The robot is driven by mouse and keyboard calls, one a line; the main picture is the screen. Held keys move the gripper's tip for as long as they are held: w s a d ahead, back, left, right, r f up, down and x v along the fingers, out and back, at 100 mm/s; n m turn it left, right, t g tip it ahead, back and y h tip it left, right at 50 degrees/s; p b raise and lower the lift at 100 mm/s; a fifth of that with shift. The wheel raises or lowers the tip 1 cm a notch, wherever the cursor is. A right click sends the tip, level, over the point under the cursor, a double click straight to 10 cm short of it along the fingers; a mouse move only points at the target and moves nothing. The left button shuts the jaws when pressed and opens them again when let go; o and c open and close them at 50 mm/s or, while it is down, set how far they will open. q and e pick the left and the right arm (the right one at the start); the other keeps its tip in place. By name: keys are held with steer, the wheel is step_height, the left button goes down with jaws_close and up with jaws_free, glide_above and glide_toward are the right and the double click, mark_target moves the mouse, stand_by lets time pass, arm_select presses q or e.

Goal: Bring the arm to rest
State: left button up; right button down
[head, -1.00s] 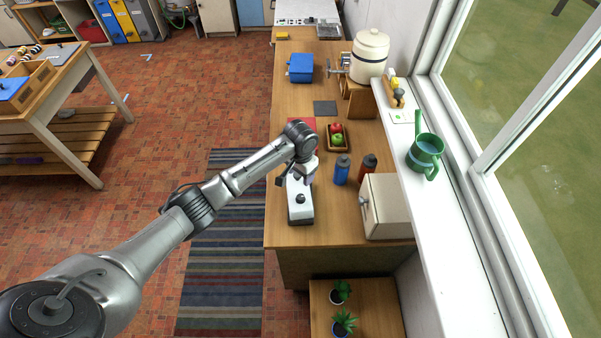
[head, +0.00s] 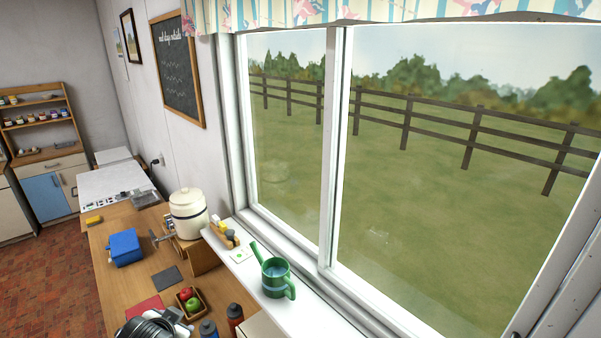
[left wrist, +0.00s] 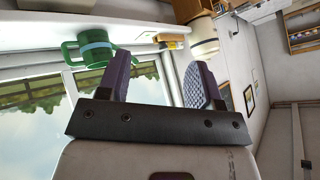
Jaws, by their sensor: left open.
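In the left wrist view my left gripper (left wrist: 160,82) shows its two purple finger pads standing well apart. Nothing is between them; only the window and wall show beyond. The wrist picture is tipped, with the green watering can (left wrist: 92,50) upside down at the upper left. In the head view only a dark, silvery piece of my left arm shows at the bottom edge, over the near end of the counter. The left gripper itself is out of that view. My right arm and gripper show in neither view.
The wooden counter (head: 130,282) holds a blue box (head: 124,247), a cream crock (head: 188,212), a fruit tray (head: 191,303) and two bottles by the arm. The watering can (head: 276,278) stands on the white windowsill (head: 312,312). The window (head: 420,170) fills the right.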

arm_select(q)
steer(key=s+d+f+n+t+h+p, duration=0.1)
steer(key=s+d, duration=0.1)
steer(key=s, duration=0.6)
steer(key=s+d+f, duration=0.2)
steer(key=s+d, duration=0.1)
steer(key=s, duration=0.5)
steer(key=s+f+g+p, duration=0.1)
steer(key=s+f+g, duration=0.2)
steer(key=s+f, duration=0.3)
steer(key=s+d+f+n+g+h+p, duration=0.1)
steer(key=s+f+g, duration=0.2)
steer(key=s+f, duration=0.4)
steer(key=s, duration=0.8)
steer(key=shift+d, duration=0.2)
